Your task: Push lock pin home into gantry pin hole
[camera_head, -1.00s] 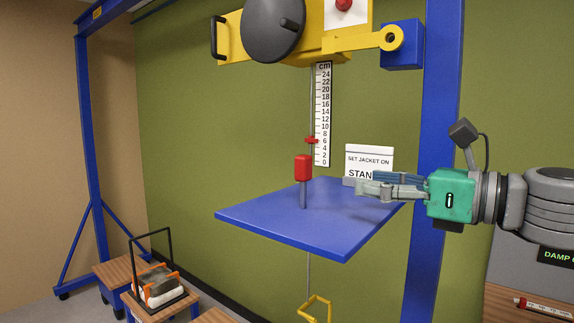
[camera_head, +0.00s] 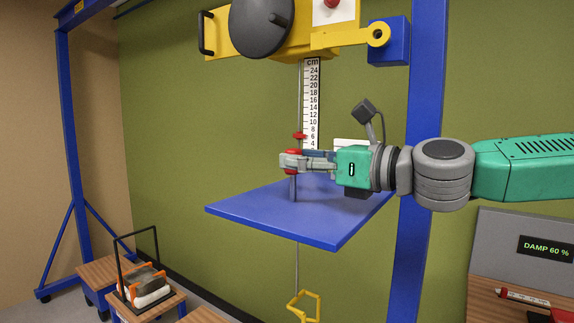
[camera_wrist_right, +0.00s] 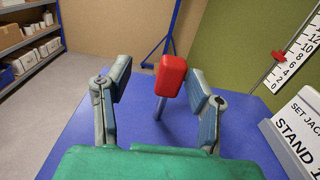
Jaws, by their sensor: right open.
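The lock pin, with a red block handle and a grey shaft (camera_head: 293,188), stands upright on the blue shelf plate (camera_head: 335,228). My right gripper (camera_head: 292,160) is open at handle height, its fingers on either side of the red handle. In the right wrist view the red handle (camera_wrist_right: 171,76) is between the open fingers (camera_wrist_right: 160,78), nearer the right finger; contact cannot be told. The yellow arm with a ring hole (camera_head: 378,34) sits against a blue block (camera_head: 398,42) on the gantry post, above the gripper. My left gripper is not in view.
A yellow hoist body (camera_head: 296,40) with a centimetre scale (camera_head: 312,92) hangs above the plate. A white sign (camera_wrist_right: 300,125) stands at the plate's right. The blue gantry post (camera_head: 416,120) is behind my right arm. A caged specimen (camera_head: 148,283) is lower left.

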